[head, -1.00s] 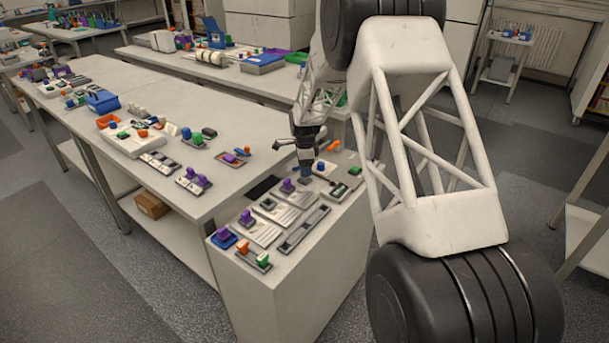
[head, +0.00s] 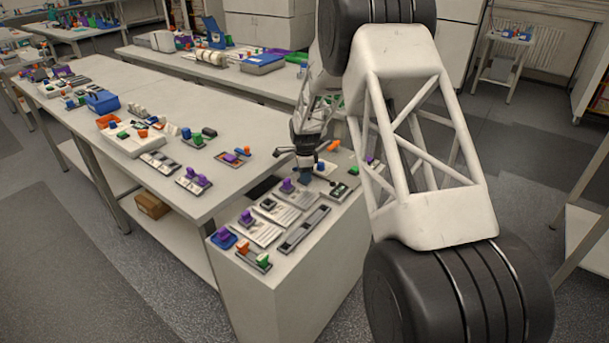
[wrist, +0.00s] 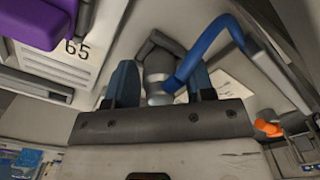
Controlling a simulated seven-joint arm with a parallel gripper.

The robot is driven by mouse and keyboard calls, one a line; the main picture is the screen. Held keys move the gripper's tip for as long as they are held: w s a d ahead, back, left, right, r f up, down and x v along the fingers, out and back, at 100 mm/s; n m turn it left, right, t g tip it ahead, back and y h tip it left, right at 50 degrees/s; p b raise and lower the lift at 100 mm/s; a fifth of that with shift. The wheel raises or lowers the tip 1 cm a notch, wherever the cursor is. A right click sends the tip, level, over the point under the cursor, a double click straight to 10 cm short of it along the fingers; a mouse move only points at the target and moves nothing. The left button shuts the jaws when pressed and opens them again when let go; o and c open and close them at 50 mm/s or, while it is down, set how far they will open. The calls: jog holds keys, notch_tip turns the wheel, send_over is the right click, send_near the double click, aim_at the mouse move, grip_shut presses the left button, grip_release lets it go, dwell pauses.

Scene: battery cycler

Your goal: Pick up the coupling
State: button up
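In the wrist view, a grey metal coupling (wrist: 158,76) with a dark angled top and a blue hose (wrist: 205,48) running off to the right appears between my two blue fingertips. My gripper (wrist: 162,84) is open, with the fingers on either side of the coupling and narrow gaps seeming to show. Its lower part is hidden behind the gripper body. In the head view, my gripper (head: 305,177) is low over the white cabinet top, and the coupling is too small to make out there.
The white cabinet top (head: 262,268) holds several plates with purple, orange and green knobs. In the wrist view, a purple block (wrist: 50,22) is beside a plate marked 65, and an orange part (wrist: 268,128) is at right. A long table (head: 175,100) with many small parts stands at left.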

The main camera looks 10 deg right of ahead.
jog(key=c, duration=0.7)
jog(key=shift+r, duration=0.1)
jog(key=shift+r, duration=0.75)
notch_tip(320, 180, up, 2)
jog(key=shift+r, duration=0.1)
jog(key=s, duration=1)
jog(key=s+r, duration=0.1)
jog(key=s, duration=0.5)
jog(key=shift+d, duration=0.35)
jog(key=shift+a+r, duration=0.1)
jog(key=w+a+r, duration=0.1)
jog(key=a, duration=0.4)
jog(key=w+a+r, duration=0.1)
jog(key=a, duration=0.3)
jog(key=w+a+r, duration=0.1)
jog(key=a+r, duration=0.1)
jog(key=a, duration=0.3)
jog(key=shift+w+a, duration=0.15)
jog(key=shift+a, duration=0.2)
